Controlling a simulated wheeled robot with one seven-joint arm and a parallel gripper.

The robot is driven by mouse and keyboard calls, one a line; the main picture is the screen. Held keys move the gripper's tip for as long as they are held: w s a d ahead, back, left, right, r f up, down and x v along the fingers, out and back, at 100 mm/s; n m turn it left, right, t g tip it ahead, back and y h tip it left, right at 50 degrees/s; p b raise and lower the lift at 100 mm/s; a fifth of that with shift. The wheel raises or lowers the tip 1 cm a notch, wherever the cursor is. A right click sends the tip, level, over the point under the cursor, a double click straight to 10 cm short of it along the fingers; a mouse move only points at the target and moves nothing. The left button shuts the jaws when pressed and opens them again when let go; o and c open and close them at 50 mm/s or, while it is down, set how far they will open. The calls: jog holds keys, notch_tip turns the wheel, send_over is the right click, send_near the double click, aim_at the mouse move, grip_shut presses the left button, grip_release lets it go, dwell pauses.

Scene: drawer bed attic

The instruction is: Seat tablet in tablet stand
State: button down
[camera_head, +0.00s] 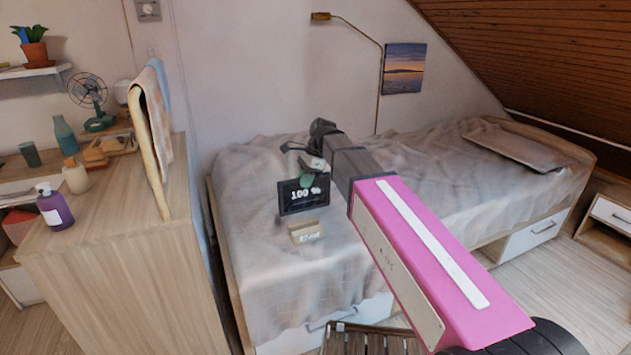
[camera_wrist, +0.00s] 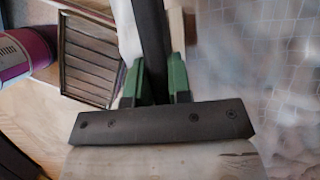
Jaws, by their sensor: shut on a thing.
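The tablet (camera_head: 304,200) is dark and upright, with its screen reading "100 %" in the head view. My gripper (camera_head: 308,180) is shut on its upper edge. In the wrist view the tablet (camera_wrist: 153,40) is seen edge-on between the green fingers of my gripper (camera_wrist: 155,84). The tablet stand (camera_head: 306,234), a small light wooden block with a label, is on the bed. The tablet's lower edge appears just above and slightly left of the stand, apart from it in the picture. Their distance in depth cannot be told. The stand's slot is not clearly visible.
The bed (camera_head: 254,245) has a rumpled grey cover. A wooden cabinet (camera_head: 115,245) stands at left with a purple bottle (camera_head: 54,208) and a towel rail (camera_head: 158,130). A slatted wooden piece (camera_head: 368,343) is near the bed's front. A lamp (camera_head: 320,16) hangs above.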

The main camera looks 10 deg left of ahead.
jog(key=shift+f, duration=0.1)
dwell(0.4)
send_over(303, 211)
jog(key=w, duration=0.1)
jog(key=shift+w+d+f, duration=0.1)
jog(key=shift+d+f, duration=0.05)
jog(key=shift+f, duration=1.25)
jog(key=shift+w+d+f, duration=0.1)
jog(key=shift+f, duration=3.55)
jog(key=c, duration=1)
grip_release()
jog(key=shift+o, duration=0.2)
jog(key=v, duration=1.1)
jog(key=shift+f, duration=0.1)
